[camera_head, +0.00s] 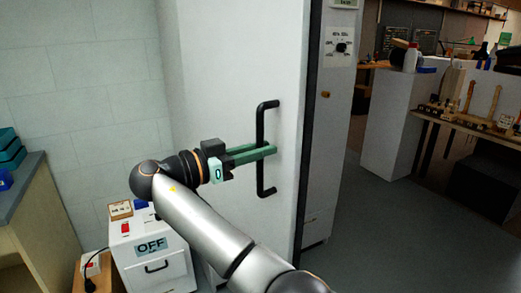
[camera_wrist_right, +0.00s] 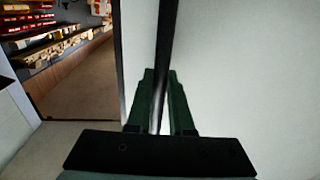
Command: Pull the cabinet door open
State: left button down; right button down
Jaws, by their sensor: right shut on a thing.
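The cabinet door (camera_head: 235,60) is a tall white panel in the middle of the head view. A black vertical bar handle (camera_head: 260,122) stands out from it near its right edge. The handle also shows in the wrist view (camera_wrist_right: 166,45), running between the fingers. My right gripper (camera_head: 272,149) has green fingers and is shut on the handle around its middle. In the wrist view the fingers (camera_wrist_right: 162,100) lie on either side of the bar. A dark strip runs along the door's right edge; I cannot tell whether the door stands ajar. My left gripper is not in view.
A white box marked OFF (camera_head: 150,262) is on the lower left, beside a workbench (camera_head: 32,205). Open floor (camera_head: 370,240) lies to the right, before a bench with wooden parts (camera_head: 470,122).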

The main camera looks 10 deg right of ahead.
jog(key=c, duration=0.8)
grip_release()
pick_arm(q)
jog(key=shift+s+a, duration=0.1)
